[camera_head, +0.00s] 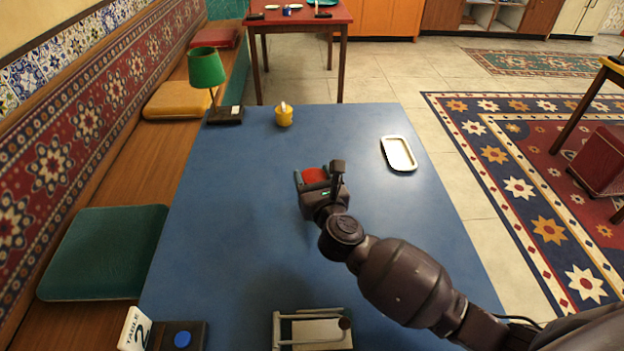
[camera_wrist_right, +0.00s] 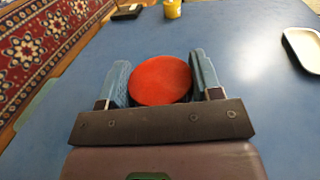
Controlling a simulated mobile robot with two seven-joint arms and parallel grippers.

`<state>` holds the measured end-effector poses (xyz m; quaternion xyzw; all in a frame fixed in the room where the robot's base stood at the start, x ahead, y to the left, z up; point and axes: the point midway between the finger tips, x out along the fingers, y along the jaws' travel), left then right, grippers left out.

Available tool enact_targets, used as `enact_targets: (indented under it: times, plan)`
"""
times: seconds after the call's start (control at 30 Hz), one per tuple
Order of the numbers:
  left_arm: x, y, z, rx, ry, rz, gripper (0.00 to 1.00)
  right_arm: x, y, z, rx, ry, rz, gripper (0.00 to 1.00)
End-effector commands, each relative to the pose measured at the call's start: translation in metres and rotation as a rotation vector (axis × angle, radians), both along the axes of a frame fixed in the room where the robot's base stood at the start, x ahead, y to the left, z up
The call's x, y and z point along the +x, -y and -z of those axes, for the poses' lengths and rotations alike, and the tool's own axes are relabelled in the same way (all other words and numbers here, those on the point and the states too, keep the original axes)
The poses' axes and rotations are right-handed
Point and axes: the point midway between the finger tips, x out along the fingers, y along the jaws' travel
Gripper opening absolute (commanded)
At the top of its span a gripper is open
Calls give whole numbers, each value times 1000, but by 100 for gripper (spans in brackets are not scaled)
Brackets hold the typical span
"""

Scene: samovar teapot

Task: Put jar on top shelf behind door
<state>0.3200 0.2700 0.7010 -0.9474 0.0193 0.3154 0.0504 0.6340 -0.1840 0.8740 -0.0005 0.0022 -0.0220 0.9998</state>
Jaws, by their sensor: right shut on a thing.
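A round jar with a red lid (camera_head: 314,175) is at the middle of the blue table. It also shows in the right wrist view (camera_wrist_right: 160,80), where mostly its lid is visible and its body is hidden below. My right gripper (camera_head: 318,173) is shut on the jar, one finger on each side of it. Whether the jar touches the table is hard to tell. Far off at the top right are cabinets with open shelves (camera_head: 508,17); I cannot tell which is the top shelf behind the door. My left gripper is not in view.
The blue table (camera_head: 230,200) also holds a white tray (camera_head: 399,153), a yellow pot (camera_head: 284,116), a green lamp (camera_head: 206,68), a metal-framed holder (camera_head: 312,328) and a table-number sign (camera_head: 134,329). A red table (camera_head: 300,18) stands behind. Tiled floor and carpet lie at right.

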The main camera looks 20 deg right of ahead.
Motion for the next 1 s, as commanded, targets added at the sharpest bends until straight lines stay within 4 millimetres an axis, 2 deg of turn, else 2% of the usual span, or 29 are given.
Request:
enact_targets:
  times: [0.07,0.1,0.43,0.47,0.6,0.63,1.0]
  plan:
    - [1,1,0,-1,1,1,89,0,0,7,0,0,-1,7]
    - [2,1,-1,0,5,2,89,0,0,6,0,2,-1,0]
    - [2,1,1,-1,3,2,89,0,0,8,1,2,-1,0]
    - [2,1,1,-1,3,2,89,0,0,9,1,1,-1,60]
    - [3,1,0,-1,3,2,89,0,0,7,0,2,-1,82]
    - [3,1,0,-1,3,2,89,0,0,7,0,2,-1,84]
    - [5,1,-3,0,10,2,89,0,0,1,0,4,-1,84]
